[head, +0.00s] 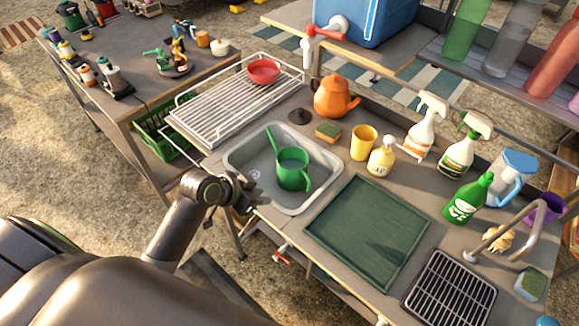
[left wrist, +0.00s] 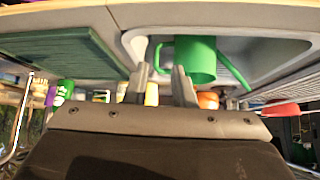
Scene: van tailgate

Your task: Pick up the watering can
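The green watering can (head: 292,172) stands in the grey sink basin (head: 237,160), its long thin spout pointing up to the left. My left gripper (head: 246,190) is at the basin's front left edge, to the left of the can and apart from it. In the left wrist view, which is upside down, the can (left wrist: 196,60) shows beyond the fingertips. The two fingers of my left gripper (left wrist: 160,76) stand apart with nothing between them, so it is open. My right gripper is not in view.
A sponge (head: 328,131), orange kettle (head: 333,97), yellow cup (head: 363,142) and several bottles stand behind and right. A green board (head: 368,230) lies right of the basin.

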